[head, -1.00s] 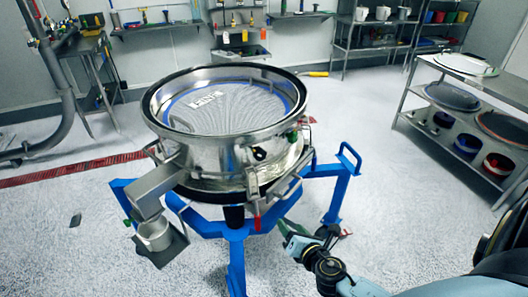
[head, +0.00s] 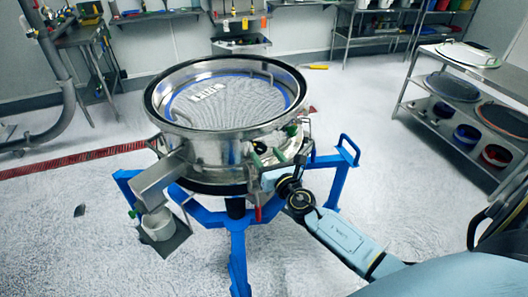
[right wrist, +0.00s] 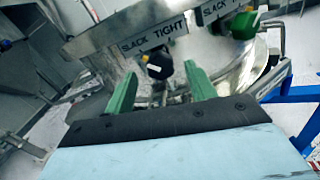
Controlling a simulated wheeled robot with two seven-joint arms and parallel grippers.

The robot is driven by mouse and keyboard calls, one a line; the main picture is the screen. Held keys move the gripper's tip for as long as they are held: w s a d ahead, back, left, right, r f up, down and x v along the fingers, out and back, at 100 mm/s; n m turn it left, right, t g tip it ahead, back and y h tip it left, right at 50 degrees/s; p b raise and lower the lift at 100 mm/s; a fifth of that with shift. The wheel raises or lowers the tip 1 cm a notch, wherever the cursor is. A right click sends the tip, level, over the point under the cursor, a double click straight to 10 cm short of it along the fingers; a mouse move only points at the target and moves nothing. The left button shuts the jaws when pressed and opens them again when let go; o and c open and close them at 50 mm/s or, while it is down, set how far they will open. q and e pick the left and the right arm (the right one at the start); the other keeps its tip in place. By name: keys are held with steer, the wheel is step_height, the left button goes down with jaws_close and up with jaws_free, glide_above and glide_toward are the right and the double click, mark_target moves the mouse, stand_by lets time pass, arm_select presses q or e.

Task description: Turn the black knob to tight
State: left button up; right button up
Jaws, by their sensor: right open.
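The powder sifter (head: 222,155) is a round steel drum with a mesh top on a blue frame. In the right wrist view the black knob (right wrist: 159,67) sits on the drum's side under a plate reading SLACK TIGHT (right wrist: 154,38). A small yellow mark shows on the knob's upper left. My right gripper (right wrist: 161,70) has its green fingers spread, one to each side of the knob in this view; contact cannot be told. In the head view the right gripper (head: 267,157) is at the drum's front right and largely covers the knob. My left gripper is out of view.
A green knob (right wrist: 243,25) with its own label is to the right of the black knob. It also shows in the head view (head: 290,130). A steel chute (head: 160,180) stands out at the front left. A shelf rack (head: 460,95) stands far right, with clear floor between.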

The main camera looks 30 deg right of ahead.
steer(key=shift+w+d, duration=0.15)
steer(key=shift+w, duration=1.05)
steer(key=c, duration=1)
steer(key=shift+o, duration=0.2)
